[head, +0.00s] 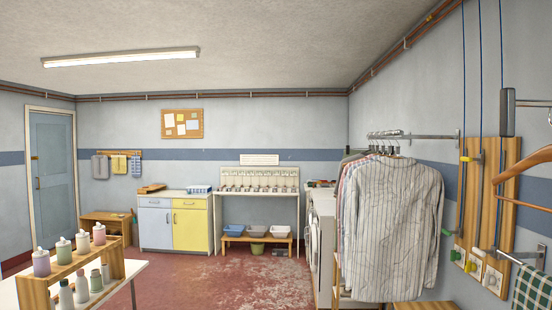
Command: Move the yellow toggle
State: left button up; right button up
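A wooden board (477,205) is fixed to the right wall, with dark blue cords running down in front of it. A small yellow piece (467,158) sits at a cord near the board's upper left edge; it looks like the yellow toggle, but it is too small to be sure. Low on the board is a row of small pale plates with coloured knobs, among them a green knob (457,254) and a yellowish knob (471,266). Neither of my grippers shows in the head view.
A rail of hanging striped shirts (390,225) stands left of the board. A wooden hanger (520,190) and a green checked cloth (533,288) are close at the right edge. A bottle rack (70,270) is at lower left. The red floor (240,275) is open in the middle.

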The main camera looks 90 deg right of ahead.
aim_at(478, 159)
jog(key=z, duration=3.95)
